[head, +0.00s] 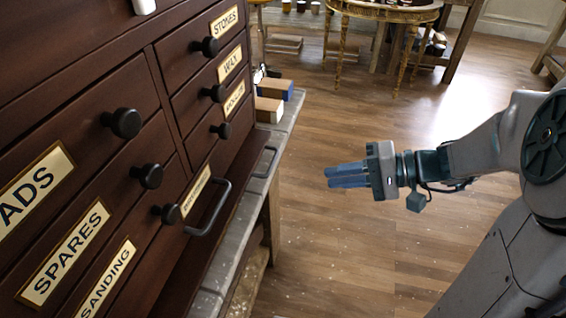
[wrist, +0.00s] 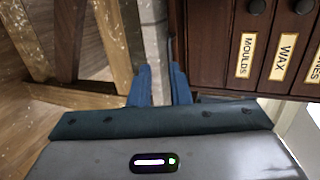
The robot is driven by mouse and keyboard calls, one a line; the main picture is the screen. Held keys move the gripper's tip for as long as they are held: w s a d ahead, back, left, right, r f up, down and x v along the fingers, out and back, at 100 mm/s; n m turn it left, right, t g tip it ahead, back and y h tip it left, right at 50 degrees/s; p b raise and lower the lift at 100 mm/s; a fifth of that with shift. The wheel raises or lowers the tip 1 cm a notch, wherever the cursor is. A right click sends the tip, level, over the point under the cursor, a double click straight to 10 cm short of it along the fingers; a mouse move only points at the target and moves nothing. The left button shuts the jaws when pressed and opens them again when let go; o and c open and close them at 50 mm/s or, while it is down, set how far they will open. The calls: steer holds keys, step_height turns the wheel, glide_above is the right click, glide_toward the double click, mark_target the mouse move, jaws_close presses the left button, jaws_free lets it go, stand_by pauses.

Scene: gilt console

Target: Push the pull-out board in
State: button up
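The dark wooden pull-out board (head: 222,226) appears to be the low slab jutting out below the drawer fronts, just above the grey stone ledge. A black bar handle (head: 265,162) sits at its front edge. I cannot tell exactly how far it sticks out. My gripper (head: 330,177) is to the right of the board and apart from it, over the floor, with its blue fingers pointing left toward the cabinet. In the wrist view the two fingers (wrist: 162,72) stand apart with a narrow empty gap between them, the cabinet to their right.
The dark cabinet (head: 87,87) has labelled drawers with round black knobs. Another bar handle (head: 208,210) projects from its lower front. Small boxes (head: 274,90) stand at the far end of the stone ledge (head: 232,238). A gilt table (head: 385,12) stands at the back. The floor around my gripper is clear.

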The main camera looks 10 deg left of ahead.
steer(key=w+a+f, duration=0.1)
steer(key=w+a, duration=0.1)
steer(key=a, duration=0.4)
steer(key=w+a+f+t+y, duration=0.1)
steer(key=w+a+f, duration=0.1)
steer(key=a, duration=0.5)
steer(key=shift+a+f+y, duration=0.15)
steer(key=shift+f+y, duration=0.1)
steer(key=shift+y, duration=0.05)
jaws_close()
